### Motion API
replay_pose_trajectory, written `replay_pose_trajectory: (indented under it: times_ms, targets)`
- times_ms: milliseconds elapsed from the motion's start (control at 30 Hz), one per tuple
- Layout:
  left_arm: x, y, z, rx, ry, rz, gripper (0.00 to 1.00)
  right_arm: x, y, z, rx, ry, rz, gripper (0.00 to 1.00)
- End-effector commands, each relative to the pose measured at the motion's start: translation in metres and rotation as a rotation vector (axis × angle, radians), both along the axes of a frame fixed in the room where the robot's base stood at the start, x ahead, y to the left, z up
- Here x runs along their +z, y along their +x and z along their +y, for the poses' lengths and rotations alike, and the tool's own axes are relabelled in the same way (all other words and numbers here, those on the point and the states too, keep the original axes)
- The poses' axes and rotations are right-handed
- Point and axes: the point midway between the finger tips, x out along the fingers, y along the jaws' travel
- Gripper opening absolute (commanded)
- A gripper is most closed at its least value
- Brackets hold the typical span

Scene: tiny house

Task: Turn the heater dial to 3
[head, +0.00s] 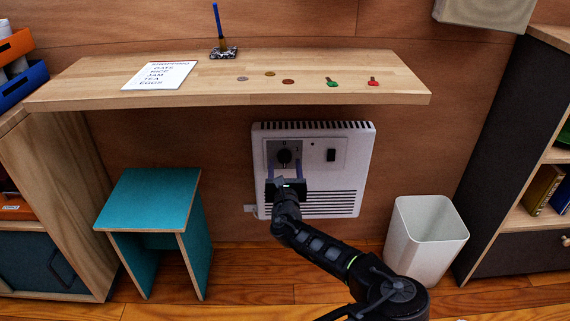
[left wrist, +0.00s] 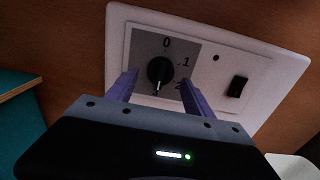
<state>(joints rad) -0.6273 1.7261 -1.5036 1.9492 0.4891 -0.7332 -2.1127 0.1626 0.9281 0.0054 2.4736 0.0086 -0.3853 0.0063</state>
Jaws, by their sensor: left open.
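The white heater (head: 330,175) is on the wall below the shelf. Its round black dial (head: 284,156) sits on a grey plate at the upper left. In the left wrist view the dial (left wrist: 160,71) has marks 0 above, 1 to the right and 2 at lower right. My left gripper (head: 285,166) is open in front of the dial. Its blue fingers (left wrist: 158,80) stand to either side of the dial, with gaps showing. My right gripper is not in view.
A black switch (left wrist: 237,87) is right of the dial. A wooden shelf (head: 130,98) with a list, pen and small items overhangs the heater. A teal stool (head: 150,195) stands left, a white bin (head: 425,235) right. Clear floor lies in front.

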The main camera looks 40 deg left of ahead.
Motion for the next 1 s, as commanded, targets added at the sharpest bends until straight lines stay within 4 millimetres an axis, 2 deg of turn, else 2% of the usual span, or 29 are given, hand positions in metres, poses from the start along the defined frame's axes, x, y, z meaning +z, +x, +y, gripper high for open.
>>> replay_pose_trajectory:
  times_ms: [233,400,1000]
  targets:
    - [0.003,-0.033,-0.026,-0.003,0.004,0.002,0.6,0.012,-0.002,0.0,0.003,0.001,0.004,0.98]
    - [0.001,-0.048,-0.037,-0.002,0.002,0.001,0.6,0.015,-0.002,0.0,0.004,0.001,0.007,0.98]
    - [0.001,-0.051,-0.039,-0.001,0.001,0.001,0.6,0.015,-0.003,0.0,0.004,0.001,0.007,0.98]
